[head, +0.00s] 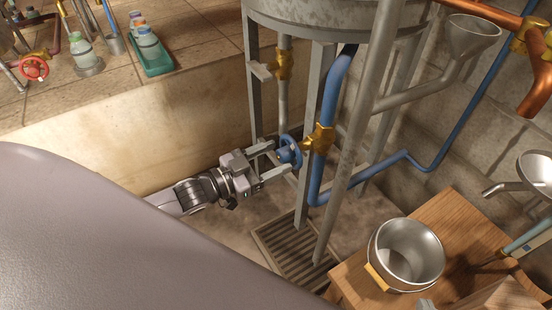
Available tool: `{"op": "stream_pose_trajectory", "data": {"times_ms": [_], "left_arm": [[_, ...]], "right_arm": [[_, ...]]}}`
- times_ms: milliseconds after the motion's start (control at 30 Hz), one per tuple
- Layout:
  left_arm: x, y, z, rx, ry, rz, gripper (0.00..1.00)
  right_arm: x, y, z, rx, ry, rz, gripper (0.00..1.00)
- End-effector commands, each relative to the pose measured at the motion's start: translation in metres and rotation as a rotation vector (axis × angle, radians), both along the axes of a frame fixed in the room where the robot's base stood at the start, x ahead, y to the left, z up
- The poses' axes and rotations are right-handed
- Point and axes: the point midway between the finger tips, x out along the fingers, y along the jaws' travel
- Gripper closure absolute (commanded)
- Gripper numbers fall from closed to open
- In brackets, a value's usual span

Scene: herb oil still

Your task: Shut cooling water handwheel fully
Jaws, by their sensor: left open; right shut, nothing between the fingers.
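The blue cooling water handwheel (296,151) sits on a brass valve (318,138) in the blue pipe under the metal vessel. My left gripper (281,158) comes in from the left, its two fingers apart. The fingertips are close to the wheel's near side, one toward its upper rim and one toward its lower rim. I cannot tell whether they touch it. A small grey tip at the bottom edge looks like my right gripper (426,304), shut and away from the wheel; most of it is out of frame.
Metal legs (301,195) and a slanted pipe (352,150) stand around the valve. A floor grate (292,246) lies below. A steel pot (408,255) stands on a wooden table (455,222). A red handwheel (34,68) and green tray (155,60) are at the upper left.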

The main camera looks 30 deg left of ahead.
Motion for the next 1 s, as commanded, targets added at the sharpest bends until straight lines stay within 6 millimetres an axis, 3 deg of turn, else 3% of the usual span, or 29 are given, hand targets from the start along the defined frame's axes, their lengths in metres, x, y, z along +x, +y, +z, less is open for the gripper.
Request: {"op": "stream_pose_trajectory", "data": {"times_ms": [467, 633, 1000], "left_arm": [[0.0094, -0.0057, 0.0004, 0.001, -0.001, 0.000, 0.37], [0.0093, -0.0057, 0.0004, 0.001, -0.001, 0.000, 0.93], [0.0092, -0.0057, 0.0011, 0.038, -0.021, 0.000, 0.94]], "right_arm": [[0.0035, 0.0026, 0.0056, 0.005, -0.015, 0.003, 1.00], [0.0033, 0.0028, 0.0047, 0.004, -0.014, 0.003, 1.00], [0.0023, 0.0026, 0.0058, 0.006, -0.011, 0.002, 1.00]]}}
